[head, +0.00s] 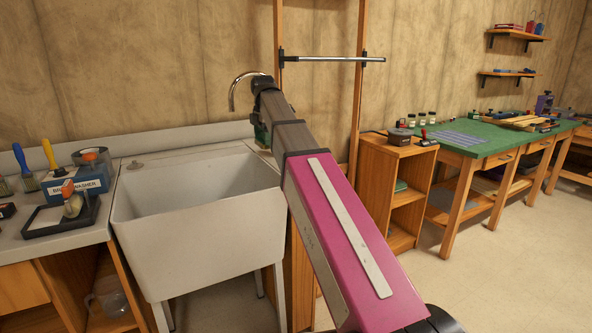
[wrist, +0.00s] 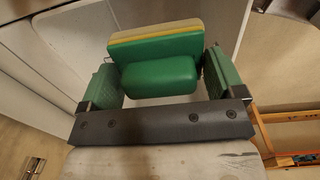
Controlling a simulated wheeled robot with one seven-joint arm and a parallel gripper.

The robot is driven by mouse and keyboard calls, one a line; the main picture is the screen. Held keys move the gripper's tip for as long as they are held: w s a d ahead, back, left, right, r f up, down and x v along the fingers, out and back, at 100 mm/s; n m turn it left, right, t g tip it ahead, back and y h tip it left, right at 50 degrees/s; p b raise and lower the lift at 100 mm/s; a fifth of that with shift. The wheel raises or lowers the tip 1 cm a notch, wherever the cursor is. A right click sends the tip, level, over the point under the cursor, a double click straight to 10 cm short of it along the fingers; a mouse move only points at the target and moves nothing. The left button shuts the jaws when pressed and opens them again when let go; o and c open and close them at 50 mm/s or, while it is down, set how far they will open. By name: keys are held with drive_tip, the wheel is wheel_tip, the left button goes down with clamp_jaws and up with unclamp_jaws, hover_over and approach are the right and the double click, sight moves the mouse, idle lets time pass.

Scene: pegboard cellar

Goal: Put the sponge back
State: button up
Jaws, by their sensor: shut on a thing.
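My gripper (wrist: 160,68) has its two green fingers on either side of a green block with a yellow layer, the sponge (wrist: 155,42), and is shut on it. A rounded green part shows in front of the layered block; I cannot tell whether it belongs to the sponge. In the head view my gripper (head: 262,136) is over the back right of the white sink (head: 197,240), mostly hidden behind my arm. The sponge cannot be made out there. I cannot tell whether it touches any surface.
A faucet (head: 236,92) curves up just left of my wrist. A wooden shelf unit (head: 397,170) and green-topped bench (head: 480,137) stand right.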

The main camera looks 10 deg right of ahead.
drive_tip(key=shift+s+r, duration=0.15)
drive_tip(key=shift+r, duration=0.05)
drive_tip(key=d+f, duration=0.2)
drive_tip(key=d, duration=0.1)
drive_tip(key=d+f, duration=0.2)
drive_tip(key=d, duration=0.2)
drive_tip(key=s+d+f, duration=0.1)
drive_tip(key=d+f, duration=0.1)
drive_tip(key=d, duration=0.2)
drive_tip(key=shift+d+f, duration=0.1)
drive_tip(key=shift+f, duration=0.25)
drive_tip(key=shift+d+f, duration=0.1)
drive_tip(key=shift+f, duration=2)
drive_tip(key=o, duration=0.8)
drive_tip(key=shift+o, duration=0.2)
drive_tip(key=shift+r, duration=0.15)
